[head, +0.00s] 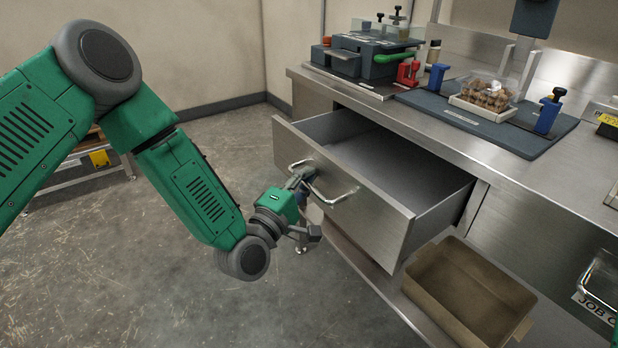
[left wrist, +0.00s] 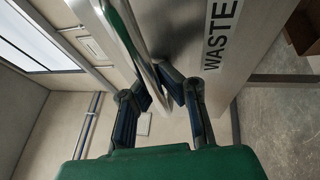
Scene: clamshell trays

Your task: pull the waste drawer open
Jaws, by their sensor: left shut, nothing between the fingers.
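The waste drawer (head: 376,218) is pulled well out from under the steel bench, and the part of its inside that shows is bare. Its front carries a bar handle (head: 340,197). In the left wrist view the drawer front (left wrist: 233,70) bears the word WASTE, and the handle (left wrist: 128,35) runs close by the fingers. My left gripper (head: 302,178) is at the left end of the handle. Its fingers (left wrist: 167,82) are shut with nothing between them. Whether they touch the bar I cannot tell. My right gripper is not in view.
A brown bin (head: 433,291) stands on the low shelf below the drawer. The bench top holds a grey machine (head: 366,54), a blue mat (head: 464,124) and a clear tray of brown items (head: 487,95). The floor left of the drawer is open.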

